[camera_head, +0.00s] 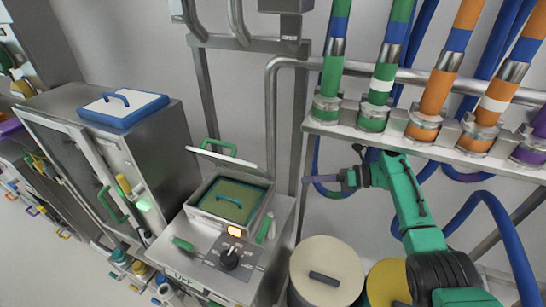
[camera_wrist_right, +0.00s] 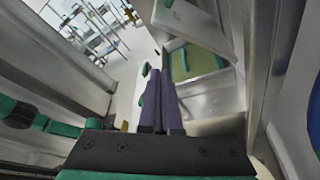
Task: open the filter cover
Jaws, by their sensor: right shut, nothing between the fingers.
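The filter cover (camera_head: 222,157) is a pale panel with a green handle (camera_head: 219,147). In the head view it is raised and tilted at the back of the steel filter box (camera_head: 262,191), so the box is open. A green-yellow filter with a teal handle (camera_head: 229,201) lies inside the box. My right gripper (camera_head: 310,180) is to the right of the box and cover, apart from both. In the right wrist view its dark purple fingers (camera_wrist_right: 156,78) are together and empty, and the green-yellow filter (camera_wrist_right: 195,62) shows beyond them. My left gripper is not in view.
A control panel with a black knob (camera_head: 230,258) is in front of the box. A steel cabinet (camera_head: 150,150) with a blue-rimmed lid (camera_head: 124,107) on top stands at left. A round beige lid (camera_head: 327,270) is below my right gripper. Pipes (camera_head: 430,105) and blue hoses fill the right.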

